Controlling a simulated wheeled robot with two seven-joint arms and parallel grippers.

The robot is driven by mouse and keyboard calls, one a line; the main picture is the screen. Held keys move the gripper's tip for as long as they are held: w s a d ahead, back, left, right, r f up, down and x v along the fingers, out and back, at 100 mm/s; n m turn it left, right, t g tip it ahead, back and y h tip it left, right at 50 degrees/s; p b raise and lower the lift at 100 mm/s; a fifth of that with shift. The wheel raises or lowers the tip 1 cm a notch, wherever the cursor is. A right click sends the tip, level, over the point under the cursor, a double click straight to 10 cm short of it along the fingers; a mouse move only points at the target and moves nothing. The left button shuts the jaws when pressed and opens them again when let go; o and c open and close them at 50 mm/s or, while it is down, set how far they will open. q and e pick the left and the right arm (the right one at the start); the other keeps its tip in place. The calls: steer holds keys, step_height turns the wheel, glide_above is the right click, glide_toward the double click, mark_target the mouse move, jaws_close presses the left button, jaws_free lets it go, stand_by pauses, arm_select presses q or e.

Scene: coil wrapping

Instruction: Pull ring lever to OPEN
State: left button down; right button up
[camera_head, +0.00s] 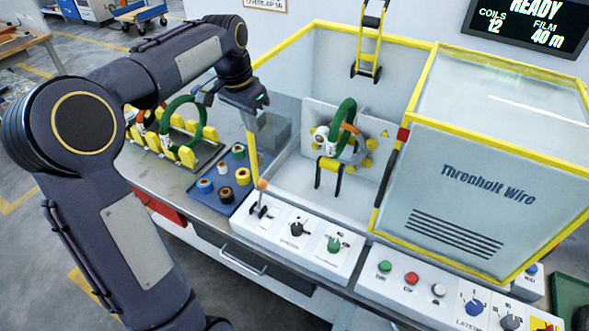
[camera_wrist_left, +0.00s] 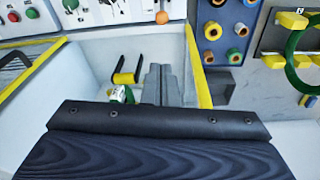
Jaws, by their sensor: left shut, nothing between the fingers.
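A lever with an orange knob (camera_head: 262,184) stands at the left end of the white control panel (camera_head: 300,240) in front of the machine; its label is too small to read. The orange knob also shows at the top of the left wrist view (camera_wrist_left: 162,17). My left gripper (camera_head: 252,108) is above and behind the lever, near the machine's open left side, apart from the knob. In the left wrist view its fingers (camera_wrist_left: 160,82) are shut with nothing between them. A green coil (camera_head: 345,128) sits at the ring inside the machine. My right gripper is not in view.
A yellow-edged post (camera_head: 252,150) rises close to my left gripper. A blue tray (camera_head: 224,190) of tape rolls and a rack (camera_head: 180,152) with another green coil stand on the left. A clear-topped cover (camera_head: 480,160) fills the right. A display (camera_head: 527,25) reads READY.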

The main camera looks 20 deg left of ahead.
arm_select(q)
steer(key=shift+w+d, duration=0.1)
steer(key=shift+w, duration=0.25)
steer(key=shift+f, duration=0.1)
steer(key=p, duration=0.2)
glide_toward(261, 195)
steer(key=w+d+f, duration=0.1)
steer(key=w+f, duration=0.4)
steer(key=shift+w+d+f, duration=0.1)
steer(key=shift+w+f, duration=0.1)
steer(key=shift+w, duration=0.05)
